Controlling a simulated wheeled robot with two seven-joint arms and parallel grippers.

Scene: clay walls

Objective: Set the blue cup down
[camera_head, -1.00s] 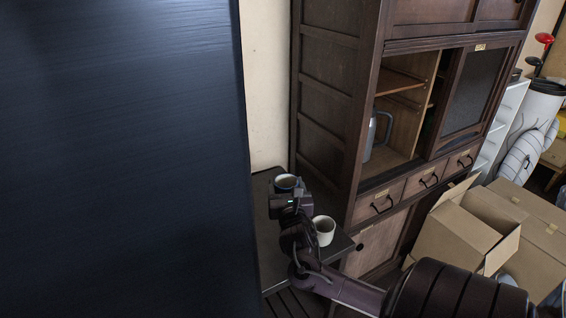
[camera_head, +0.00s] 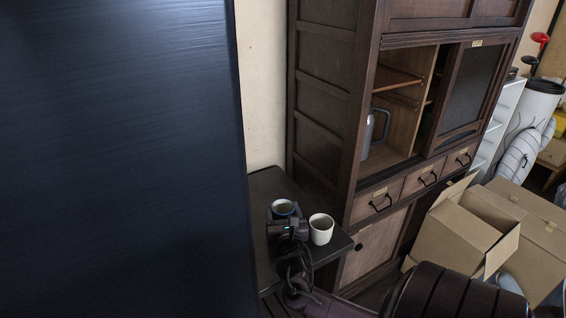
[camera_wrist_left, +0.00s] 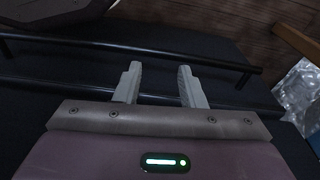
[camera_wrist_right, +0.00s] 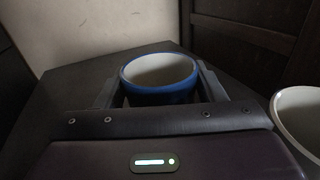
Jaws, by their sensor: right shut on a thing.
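The blue cup (camera_head: 283,208) is at the dark side table, beside a white cup (camera_head: 321,229). My right gripper (camera_head: 286,217) is shut on the blue cup. In the right wrist view the blue cup (camera_wrist_right: 160,78) is upright between the two fingers, with its pale inside showing, and its lower part is hidden by my gripper. I cannot tell whether its base touches the tabletop. The white cup (camera_wrist_right: 300,118) shows at the right edge there. My left gripper (camera_wrist_left: 158,84) is open and empty, in front of dark bars.
The dark side table (camera_head: 268,186) has free room behind the cups. A wooden cabinet (camera_head: 330,110) stands close at its right, with a grey jug inside. A large dark panel (camera_head: 120,150) blocks the left. Cardboard boxes (camera_head: 470,225) lie at the right.

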